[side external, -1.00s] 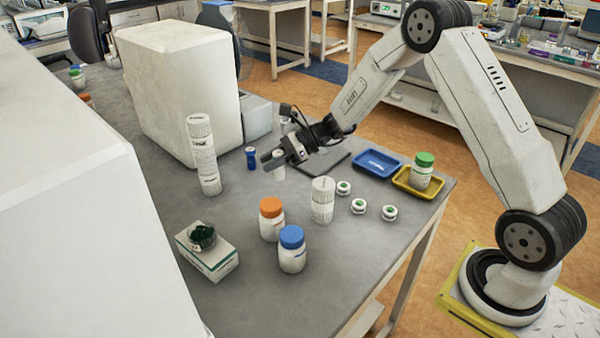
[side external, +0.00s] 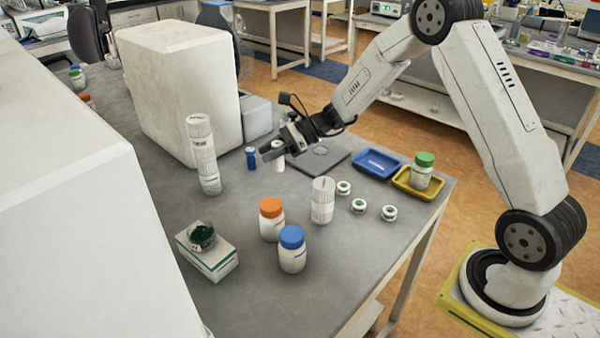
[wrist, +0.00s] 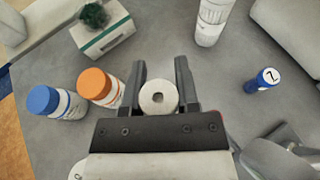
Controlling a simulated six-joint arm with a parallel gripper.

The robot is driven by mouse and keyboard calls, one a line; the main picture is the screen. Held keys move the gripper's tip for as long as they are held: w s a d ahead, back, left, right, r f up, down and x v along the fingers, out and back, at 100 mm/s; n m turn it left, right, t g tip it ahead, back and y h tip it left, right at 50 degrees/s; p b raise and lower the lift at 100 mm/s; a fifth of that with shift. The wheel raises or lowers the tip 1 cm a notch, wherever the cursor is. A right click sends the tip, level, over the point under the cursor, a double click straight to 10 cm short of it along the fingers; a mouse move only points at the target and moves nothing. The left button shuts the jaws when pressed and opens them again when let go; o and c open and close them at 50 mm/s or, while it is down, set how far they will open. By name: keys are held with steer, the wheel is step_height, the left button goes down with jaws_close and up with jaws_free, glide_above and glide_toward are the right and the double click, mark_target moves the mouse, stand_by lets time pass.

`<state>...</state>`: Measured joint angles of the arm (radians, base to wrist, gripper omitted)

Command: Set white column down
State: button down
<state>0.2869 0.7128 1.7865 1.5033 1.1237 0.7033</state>
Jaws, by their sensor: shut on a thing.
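My gripper (side external: 274,151) is shut on a small white column (side external: 278,160), which hangs upright below the fingers. In the wrist view, the column's round top with a dark central hole (wrist: 158,96) sits between the two fingers of my gripper (wrist: 160,66). The fingers and the viewing angle hide part of the column. I cannot tell whether its base touches the grey bench (side external: 240,210).
A small blue bottle (side external: 251,158) stands just left of the held column, and a tall white labelled cylinder (side external: 203,155) further left. A flat dark plate (side external: 320,158) lies to the right. Orange-capped (side external: 271,222) and blue-capped (side external: 292,250) bottles and a shorter white cylinder (side external: 322,203) stand nearer.

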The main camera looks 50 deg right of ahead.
steer(key=s+a+r, duration=0.1)
steer(key=a+r, duration=0.2)
steer(key=a, duration=1.2)
steer(key=shift+m+t, duration=0.4)
steer(key=shift+w+a+f, duration=0.75)
steer(key=shift+w+f, duration=0.75)
steer(key=shift+w, duration=0.6)
steer(key=shift+w+a+f, duration=0.8)
steer(key=shift+w+f, duration=0.75)
steer(key=shift+w, duration=0.55)
steer(key=shift+w+a+f, duration=0.75)
steer(key=shift+w+f, duration=0.75)
steer(key=shift+w, duration=0.6)
steer(key=shift+w+f, duration=0.1)
steer(key=shift+w+f, duration=0.1)
steer(key=shift+f, duration=1.65)
steer(key=shift+f, duration=0.1)
